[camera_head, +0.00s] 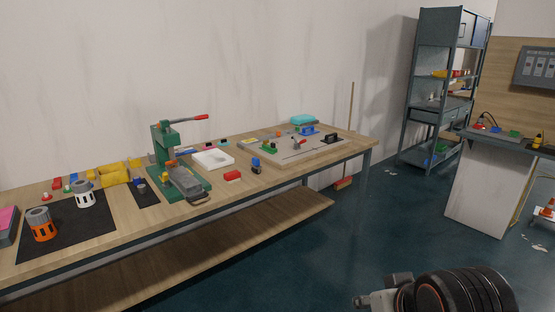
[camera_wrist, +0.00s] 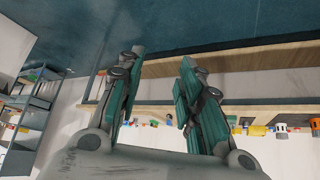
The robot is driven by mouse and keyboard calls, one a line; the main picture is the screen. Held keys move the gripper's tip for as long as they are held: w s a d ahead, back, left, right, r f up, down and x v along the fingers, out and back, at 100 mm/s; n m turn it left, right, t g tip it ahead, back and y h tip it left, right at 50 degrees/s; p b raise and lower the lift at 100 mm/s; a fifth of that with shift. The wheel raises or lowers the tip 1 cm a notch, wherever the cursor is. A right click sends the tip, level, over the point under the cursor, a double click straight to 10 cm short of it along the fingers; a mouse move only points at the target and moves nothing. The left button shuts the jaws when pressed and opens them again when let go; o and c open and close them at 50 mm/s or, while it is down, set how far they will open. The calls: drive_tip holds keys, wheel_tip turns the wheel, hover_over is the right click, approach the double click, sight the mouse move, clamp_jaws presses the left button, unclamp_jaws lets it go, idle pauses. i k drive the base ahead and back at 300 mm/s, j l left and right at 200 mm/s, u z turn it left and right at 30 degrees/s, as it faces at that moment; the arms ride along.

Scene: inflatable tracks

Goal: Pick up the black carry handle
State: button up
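A small black piece that looks like the carry handle (camera_head: 331,138) sits at the right end of the pale board (camera_head: 285,163) on the long wooden workbench, beside a blue piece. It is small in the head view, and I cannot pick it out in the wrist view. My gripper (camera_wrist: 161,62) shows in the wrist view with its two green-padded fingers spread wide and nothing between them. It is apart from the bench, which appears upside down beyond the fingers.
A shelf rack (camera_head: 408,100) and a grey cabinet (camera_head: 484,190) stand right.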

sight(328, 140)
drive_tip(key=i, duration=1.25)
drive_tip(key=i+j+z, duration=0.1)
drive_tip(key=i, duration=1.15)
